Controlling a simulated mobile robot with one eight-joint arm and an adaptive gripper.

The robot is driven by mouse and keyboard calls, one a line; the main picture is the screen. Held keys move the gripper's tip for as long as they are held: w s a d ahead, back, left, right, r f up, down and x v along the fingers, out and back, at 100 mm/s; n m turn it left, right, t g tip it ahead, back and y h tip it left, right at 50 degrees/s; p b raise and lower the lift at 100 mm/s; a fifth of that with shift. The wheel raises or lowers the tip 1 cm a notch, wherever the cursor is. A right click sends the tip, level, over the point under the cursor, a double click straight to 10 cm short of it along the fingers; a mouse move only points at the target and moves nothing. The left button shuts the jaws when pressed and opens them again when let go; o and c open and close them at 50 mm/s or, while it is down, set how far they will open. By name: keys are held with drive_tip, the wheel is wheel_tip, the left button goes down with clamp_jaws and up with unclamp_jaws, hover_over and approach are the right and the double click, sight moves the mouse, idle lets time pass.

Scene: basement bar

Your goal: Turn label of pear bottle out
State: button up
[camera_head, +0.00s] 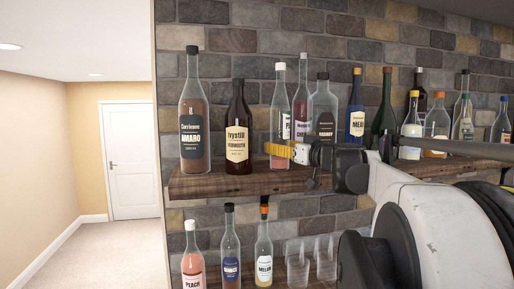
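A clear bottle with a white cap and pinkish liquid (280,100) stands upright on the upper wooden shelf. Its pale label is turned toward the right, and only its first letter, a P, shows; I take it for the pear bottle but cannot read the full word. My gripper (276,151) reaches in from the right at the height of the bottle's lower body. A yellow finger lies across the front of the bottle. The other finger is hidden, so I cannot tell whether the gripper is closed on the bottle or touches it.
The vermouth bottle (238,140) and amaro bottle (194,125) stand to the left. A brandy bottle (323,105) and mead bottle (356,112) stand close on the right. Peach (193,262) and melon (264,255) bottles and glasses (298,268) are below.

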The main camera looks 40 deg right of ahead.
drive_tip(key=c, duration=0.5)
drive_tip(key=shift+a+h, duration=0.1)
drive_tip(key=shift+h, duration=0.2)
drive_tip(key=m+h, duration=0.1)
drive_tip(key=h, duration=0.1)
drive_tip(key=m+g+h, duration=0.2)
drive_tip(key=m+h, duration=0.1)
drive_tip(key=shift+a+h, duration=0.25)
drive_tip(key=shift+h, duration=0.05)
drive_tip(key=shift+w+d+m+g+h, duration=0.1)
drive_tip(key=shift+m+g+h, duration=0.4)
drive_tip(key=shift+m+h, duration=0.15)
drive_tip(key=shift+d+m+g+h, duration=0.25)
drive_tip(key=shift+m+g+h, duration=0.25)
drive_tip(key=shift+h, duration=0.15)
drive_tip(key=o, duration=1)
drive_tip(key=shift+s, duration=0.2)
